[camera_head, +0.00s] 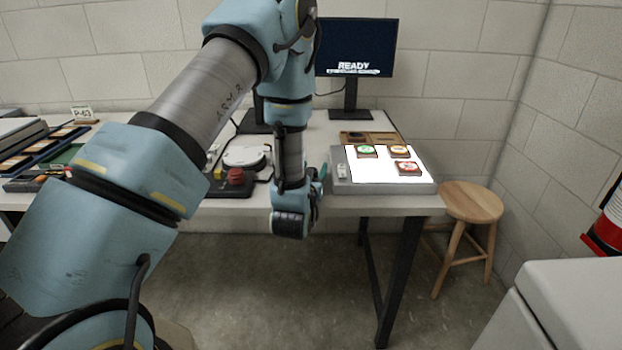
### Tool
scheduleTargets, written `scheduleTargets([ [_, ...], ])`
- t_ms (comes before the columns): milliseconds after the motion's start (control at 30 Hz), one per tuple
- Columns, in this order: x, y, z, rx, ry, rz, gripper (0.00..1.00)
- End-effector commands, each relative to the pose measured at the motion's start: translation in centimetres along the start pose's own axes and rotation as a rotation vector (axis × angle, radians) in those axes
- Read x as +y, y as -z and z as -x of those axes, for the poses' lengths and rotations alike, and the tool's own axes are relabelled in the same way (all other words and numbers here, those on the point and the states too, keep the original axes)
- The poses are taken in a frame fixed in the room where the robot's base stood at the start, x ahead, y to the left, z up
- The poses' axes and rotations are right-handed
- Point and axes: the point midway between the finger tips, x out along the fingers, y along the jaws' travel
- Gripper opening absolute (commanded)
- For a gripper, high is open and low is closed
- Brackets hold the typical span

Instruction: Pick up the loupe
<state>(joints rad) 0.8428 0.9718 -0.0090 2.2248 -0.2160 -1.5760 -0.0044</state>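I cannot pick out a loupe for certain in the head view. A small pale grey item (341,171) sits at the left edge of the lit white panel (387,182); it is too small to tell whether it is a loupe or part of the panel. My gripper (322,182) is at the table's front edge, just left of the panel, at the end of my arm. Its fingers are small and partly hidden by my wrist, so their opening does not show. My arm hides part of the table behind it.
Several small framed pieces (407,168) lie on the panel. A brown tray (370,138) lies behind it, and a monitor (355,47) stands at the back. A red-knobbed device (236,176) is left of my wrist. A wooden stool (470,202) stands right of the table.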

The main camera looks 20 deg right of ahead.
Motion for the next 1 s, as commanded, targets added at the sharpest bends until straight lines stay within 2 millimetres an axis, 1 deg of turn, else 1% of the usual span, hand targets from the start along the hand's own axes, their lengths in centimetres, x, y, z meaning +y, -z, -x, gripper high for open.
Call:
scheduleTargets([
  [33, 0.0, 0.0, 0.0, 0.0, 0.0, 0.0, 0.49],
  [67, 0.0, 0.0, 0.0, 0.0, 0.0, 0.0, 0.46],
  [467, 0.0, 0.0, 0.0, 0.0, 0.0, 0.0, 0.01],
  [833, 0.0, 0.2, 0.2, 0.0, 0.0, 0.0, 0.0],
  [1000, 0.1, 1.2, 1.3, 0.001, -0.001, 0.001, 0.0],
])
